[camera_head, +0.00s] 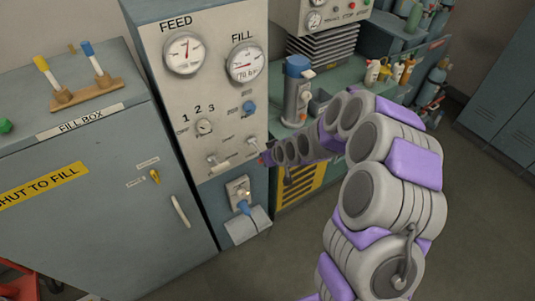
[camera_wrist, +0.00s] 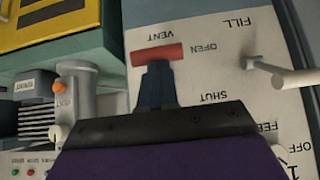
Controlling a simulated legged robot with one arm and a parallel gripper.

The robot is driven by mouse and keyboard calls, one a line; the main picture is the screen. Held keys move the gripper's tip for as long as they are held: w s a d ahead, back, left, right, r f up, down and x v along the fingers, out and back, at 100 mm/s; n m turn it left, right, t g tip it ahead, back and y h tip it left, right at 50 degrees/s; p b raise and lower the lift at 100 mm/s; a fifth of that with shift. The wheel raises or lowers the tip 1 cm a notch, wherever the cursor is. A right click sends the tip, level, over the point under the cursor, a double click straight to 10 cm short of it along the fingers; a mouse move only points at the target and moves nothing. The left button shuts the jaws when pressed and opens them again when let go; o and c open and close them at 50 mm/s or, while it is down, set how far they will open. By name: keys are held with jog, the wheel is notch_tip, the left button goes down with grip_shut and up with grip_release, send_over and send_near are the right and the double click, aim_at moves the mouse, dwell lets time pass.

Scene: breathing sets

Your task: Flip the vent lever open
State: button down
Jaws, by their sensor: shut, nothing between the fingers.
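The vent lever's red handle (camera_wrist: 157,54) lies crosswise on the pale panel in the wrist view, which shows the panel upside down. It is beside the VENT label (camera_wrist: 167,36) and about level with the OPEN label (camera_wrist: 200,47). The SHUT label (camera_wrist: 212,97) is farther toward my wrist. My gripper (camera_wrist: 157,70) is shut, with its tips at the handle's near edge; I cannot tell whether they touch. The fingers hide whatever lies beneath them. In the head view my gripper (camera_head: 268,158) is at the panel's right edge, mostly hidden by my arm.
The panel (camera_head: 218,95) carries the FEED gauge (camera_head: 184,53) and FILL gauge (camera_head: 245,64). In the wrist view the FILL lever (camera_wrist: 285,75) juts out to the right. A grey post with an orange button (camera_wrist: 60,87) stands at left. The fill box (camera_head: 100,200) is left of the panel.

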notch_tip(320, 180, down, 7)
jog(key=t+y, duration=0.1)
jog(key=shift+s, duration=0.15)
dwell(0.6)
jog(key=shift+d, duration=0.1)
dwell(0.4)
jog(key=shift+r, duration=0.15)
